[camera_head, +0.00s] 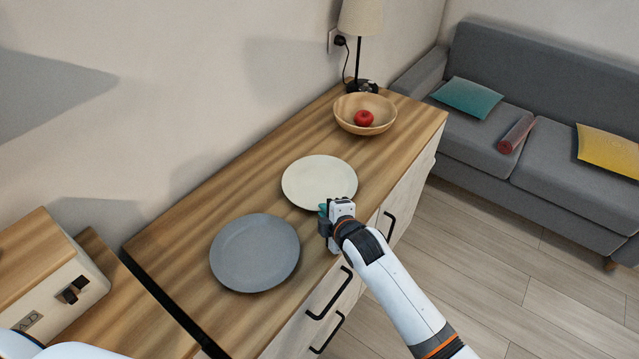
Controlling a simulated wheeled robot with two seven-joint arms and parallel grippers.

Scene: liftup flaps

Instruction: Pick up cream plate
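The cream plate (319,181) lies flat on the wooden top of the sideboard (190,227). My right gripper (325,212) is at the plate's near right edge, low over the counter's front edge. Its fingers are small and partly hidden by its own body, so I cannot tell if they touch the plate or are open. Of my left arm only a white part shows at the bottom left corner; the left gripper is out of view.
A grey plate (254,252) lies close by on the near left. A wooden bowl (379,108) with a red apple (364,118) and a lamp (360,22) stand at the far end. A bread box (62,290) is at left. Drawer handles (329,294) stick out in front.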

